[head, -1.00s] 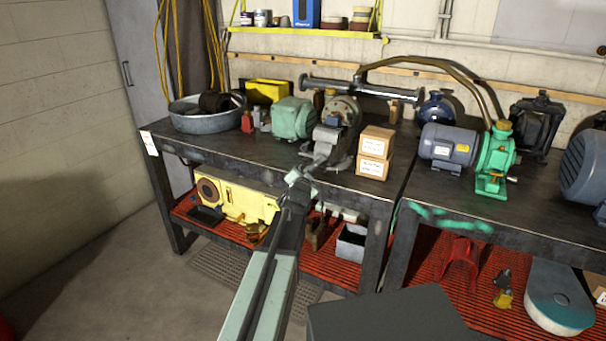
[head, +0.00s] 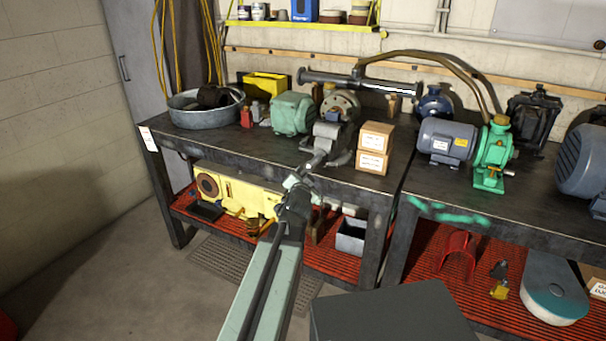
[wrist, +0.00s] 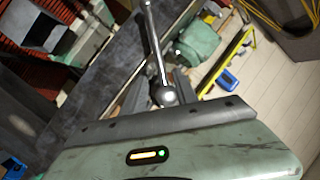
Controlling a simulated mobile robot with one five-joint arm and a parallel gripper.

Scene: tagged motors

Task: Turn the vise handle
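The grey vise (head: 333,142) is fixed at the front of the left workbench, beside two small cardboard boxes. Its handle is a shiny metal bar (wrist: 156,45) with a ball end (wrist: 166,97) in the wrist view. My gripper (head: 301,180) is in front of the vise, at the bench's front edge. In the wrist view my gripper's fingers (wrist: 161,88) stand apart, one on each side of the ball end. I cannot tell whether either finger touches it. In the head view the handle is too small to separate clearly from my gripper.
Stacked cardboard boxes (head: 374,148) stand right of the vise. A green motor (head: 292,113) stands to its left, and a metal basin (head: 205,113) farther left. A second workbench (head: 455,190) with motors adjoins at right. The floor (head: 110,260) at left is clear.

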